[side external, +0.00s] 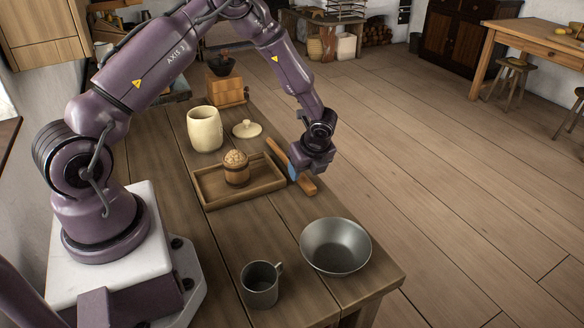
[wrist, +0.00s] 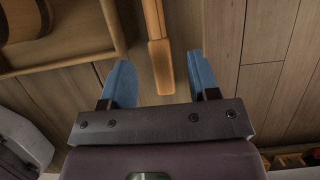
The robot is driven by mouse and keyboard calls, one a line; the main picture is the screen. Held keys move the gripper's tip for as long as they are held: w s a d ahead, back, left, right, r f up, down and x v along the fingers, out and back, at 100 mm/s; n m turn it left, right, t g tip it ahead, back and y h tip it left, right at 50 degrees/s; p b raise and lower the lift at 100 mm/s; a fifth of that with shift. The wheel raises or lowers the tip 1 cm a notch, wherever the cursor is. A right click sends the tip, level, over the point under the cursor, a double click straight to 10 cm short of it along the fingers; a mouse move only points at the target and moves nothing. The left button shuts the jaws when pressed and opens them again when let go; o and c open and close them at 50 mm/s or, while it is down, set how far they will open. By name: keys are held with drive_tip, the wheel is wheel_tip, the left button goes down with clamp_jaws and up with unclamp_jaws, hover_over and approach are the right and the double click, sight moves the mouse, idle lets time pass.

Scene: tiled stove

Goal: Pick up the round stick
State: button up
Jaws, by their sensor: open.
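The round stick (side external: 277,153) is a long orange-brown wooden piece lying on the table just right of the wooden tray. In the wrist view the stick (wrist: 153,22) runs down from the top edge, and its thicker near end sits between the two fingers in the picture, with a gap on each side. My gripper (side external: 297,174) is low over the stick toward its near end, with blue fingers open and nothing held. Its fingers also show in the wrist view (wrist: 161,80). Part of the stick is hidden behind the gripper in the side view.
A metal bowl (side external: 335,246) and a grey mug (side external: 261,284) stand nearer the front. The table's right edge is close.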

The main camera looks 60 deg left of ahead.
sight(302, 176)
drive_tip(key=shift+x, duration=1.6)
drive_tip(key=shift+c, duration=0.4)
clamp_jaws()
drive_tip(key=shift+r, duration=0.1)
